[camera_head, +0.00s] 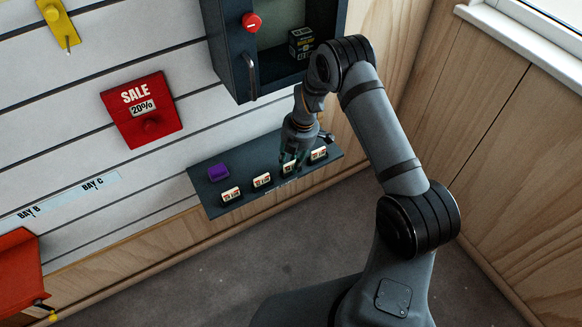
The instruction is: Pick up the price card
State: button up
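Several small white price cards with orange-red print stand in a row on a dark shelf (207,199). From left to right they are a first card (230,195), a second card (262,181), a third card (290,169) and a fourth card (319,155). My gripper (290,162) points down over the shelf, at the third card, and partly covers it. The fingers are small and dark here. I cannot tell whether they touch the card or are open or shut.
A purple block (218,173) sits at the shelf's back left. A red SALE sign (140,122) hangs on the slatted wall. A red bin (18,275) is at lower left.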

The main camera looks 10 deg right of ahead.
jog(key=c, duration=0.6)
grip_shut()
jog(key=shift+w+r, duration=0.1)
jog(key=shift+r, duration=0.05)
